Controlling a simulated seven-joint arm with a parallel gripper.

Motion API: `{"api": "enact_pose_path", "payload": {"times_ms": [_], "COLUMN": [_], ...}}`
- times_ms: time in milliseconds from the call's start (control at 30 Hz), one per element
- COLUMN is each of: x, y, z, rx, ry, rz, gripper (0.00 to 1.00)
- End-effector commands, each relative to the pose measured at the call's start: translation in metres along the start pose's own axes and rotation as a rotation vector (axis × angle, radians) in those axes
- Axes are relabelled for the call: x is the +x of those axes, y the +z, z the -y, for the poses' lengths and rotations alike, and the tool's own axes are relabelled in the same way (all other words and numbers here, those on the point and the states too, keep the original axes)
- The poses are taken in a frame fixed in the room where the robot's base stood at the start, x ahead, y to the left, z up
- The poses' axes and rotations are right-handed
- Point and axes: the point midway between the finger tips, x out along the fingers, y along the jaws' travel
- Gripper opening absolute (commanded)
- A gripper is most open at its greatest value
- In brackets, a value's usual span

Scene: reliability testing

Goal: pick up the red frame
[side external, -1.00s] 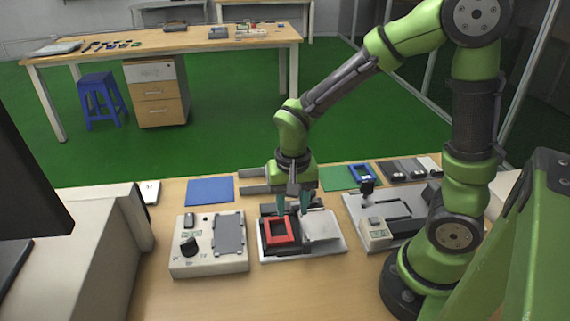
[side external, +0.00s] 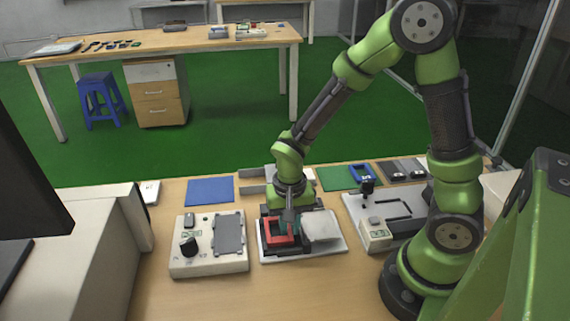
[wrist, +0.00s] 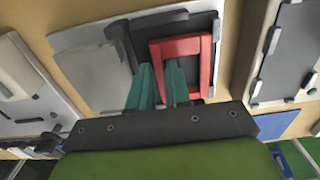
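The red frame (side external: 270,233) is a small rectangular ring lying on the dark part of a light fixture plate (side external: 330,246). In the wrist view the red frame (wrist: 206,66) surrounds a dark opening. My gripper (side external: 290,225) points down at the frame's right side in the side view. In the wrist view my gripper (wrist: 160,80) has two teal fingers with a gap between them. One finger overlaps the frame's opening and the other is outside, with the frame's left bar between them. The fingertips' exact contact with the bar is hard to see.
A light grey block (side external: 321,226) sits close to the right of my gripper. A box with a black knob (side external: 188,246) stands to the left, and another fixture (side external: 374,236) to the right. A blue mat (side external: 210,190) and a green mat (side external: 335,180) lie behind.

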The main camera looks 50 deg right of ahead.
Motion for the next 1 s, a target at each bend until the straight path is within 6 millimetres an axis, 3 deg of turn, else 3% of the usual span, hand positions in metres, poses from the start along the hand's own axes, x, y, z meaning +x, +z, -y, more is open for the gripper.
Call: {"api": "enact_pose_path", "payload": {"times_ms": [33,100,467,567,900,1000], "x": [0.0,0.0,-0.003,-0.013,-0.079,-0.089], "y": [0.0,0.0,0.0,-0.001,-0.001,-0.002], "z": [0.0,0.0,0.0,0.001,0.001,-0.001], "rx": [0.0,0.0,0.0,0.0,-0.001,0.006], "ry": [0.0,0.0,-0.001,-0.003,-0.005,-0.002], "rz": [0.0,0.0,-0.001,-0.003,-0.005,-0.002], "gripper": [0.09,0.0,0.0,0.0,0.0,0.0]}}
